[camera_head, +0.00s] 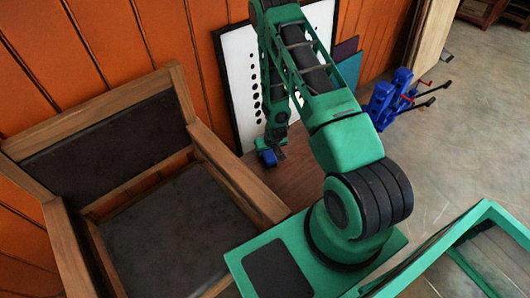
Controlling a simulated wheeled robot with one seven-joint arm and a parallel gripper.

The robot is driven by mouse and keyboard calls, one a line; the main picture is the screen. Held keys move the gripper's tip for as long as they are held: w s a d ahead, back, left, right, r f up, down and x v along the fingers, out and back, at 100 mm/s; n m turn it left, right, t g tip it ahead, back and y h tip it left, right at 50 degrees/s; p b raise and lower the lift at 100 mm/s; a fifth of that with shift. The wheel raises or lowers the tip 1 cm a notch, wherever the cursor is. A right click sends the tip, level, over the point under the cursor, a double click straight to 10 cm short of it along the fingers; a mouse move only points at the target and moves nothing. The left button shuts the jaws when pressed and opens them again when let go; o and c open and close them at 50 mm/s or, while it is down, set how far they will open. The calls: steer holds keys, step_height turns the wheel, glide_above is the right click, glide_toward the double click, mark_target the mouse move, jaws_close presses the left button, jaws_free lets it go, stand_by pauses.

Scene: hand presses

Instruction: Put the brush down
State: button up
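My green arm reaches away from me, and its end hangs down low in front of a white panel. My gripper (279,154) is small and dark at the bottom of the arm, just above a brown wooden surface (300,182). A small blue rounded thing (267,158) shows right at the gripper. I cannot tell whether it is the brush or touches the fingers. No brush can be made out clearly. The fingers are too small and too much covered to show whether they are open or shut.
A wooden armchair (240,172) with dark padding stands close on the left. A white panel with black dots (243,75) leans on the orange plank wall (120,40). Blue hand presses (385,105) with dark levers stand at right. Grey floor (460,130) lies open beyond them.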

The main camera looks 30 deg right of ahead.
steer(key=shift+o, duration=0.9)
steer(key=shift+r, duration=0.2)
steer(key=s+d+r+m+g, duration=0.15)
steer(key=s+r, duration=0.35)
steer(key=r, duration=0.7)
steer(key=s+d+r+h, duration=0.15)
steer(key=s+r, duration=0.35)
steer(key=r, duration=0.7)
steer(key=s+d+r+g+y, duration=0.15)
steer(key=s+r, duration=0.35)
steer(key=r, duration=0.6)
steer(key=s+a+r+m, duration=0.1)
steer(key=s+r, duration=0.5)
steer(key=s, duration=0.4)
steer(key=s+a+r+m+g+y, duration=0.1)
steer(key=s+a+r, duration=0.1)
steer(key=s+r, duration=0.5)
steer(key=s, duration=0.2)
steer(key=shift+s+a+r, duration=0.2)
steer(key=shift+s+r, duration=0.1)
steer(key=shift+s, duration=0.1)
